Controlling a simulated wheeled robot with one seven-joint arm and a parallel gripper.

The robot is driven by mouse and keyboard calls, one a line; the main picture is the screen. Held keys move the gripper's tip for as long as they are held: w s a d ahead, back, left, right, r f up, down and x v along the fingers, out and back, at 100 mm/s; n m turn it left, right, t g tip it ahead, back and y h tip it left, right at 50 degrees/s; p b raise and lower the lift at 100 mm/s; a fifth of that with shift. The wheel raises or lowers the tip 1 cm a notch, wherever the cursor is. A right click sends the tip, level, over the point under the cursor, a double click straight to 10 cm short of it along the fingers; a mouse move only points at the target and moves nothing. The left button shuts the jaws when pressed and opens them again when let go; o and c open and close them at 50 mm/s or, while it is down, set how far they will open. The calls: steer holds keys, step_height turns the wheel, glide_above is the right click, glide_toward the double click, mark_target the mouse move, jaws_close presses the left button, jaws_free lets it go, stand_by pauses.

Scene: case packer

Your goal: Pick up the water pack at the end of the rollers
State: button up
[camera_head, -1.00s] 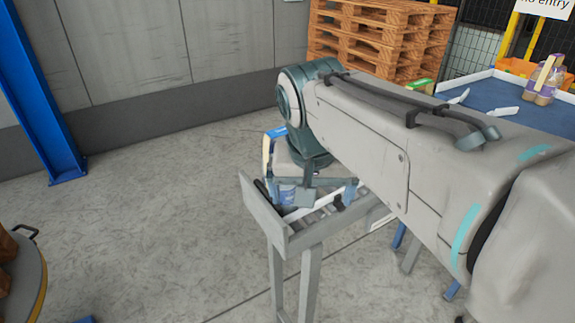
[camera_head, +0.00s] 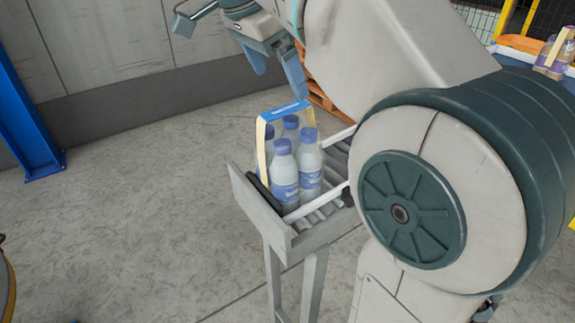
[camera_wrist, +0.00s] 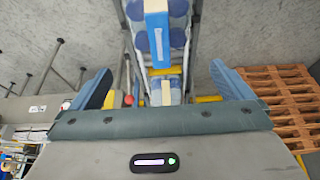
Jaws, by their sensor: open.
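The water pack (camera_head: 286,183) is a group of blue-capped bottles with a blue-topped, cream-sided carrying strap. It stands upright at the near end of the roller conveyor (camera_head: 321,211), against the grey end plate. My gripper (camera_head: 275,75) is open and empty, above and behind the pack and apart from it. In the wrist view, the blue fingers of my gripper (camera_wrist: 162,90) are spread wide. The pack (camera_wrist: 158,35) shows beyond them at the top centre, with its blue strap over the bottles.
Wooden pallets (camera_wrist: 272,95) are at the right in the wrist view. A blue post (camera_head: 28,130) stands at the left by the grey wall. A purple-labelled bottle pack (camera_head: 553,52) is at the far right. Open concrete floor lies left of the conveyor.

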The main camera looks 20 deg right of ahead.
mark_target(289, 107)
steer(key=x, duration=0.4)
steer(key=shift+d+f, duration=0.15)
steer(key=shift+f, duration=0.2)
steer(key=shift+x, duration=2.65)
steer(key=c, duration=1)
steer(key=shift+c, duration=0.5)
steer(key=shift+r, duration=0.1)
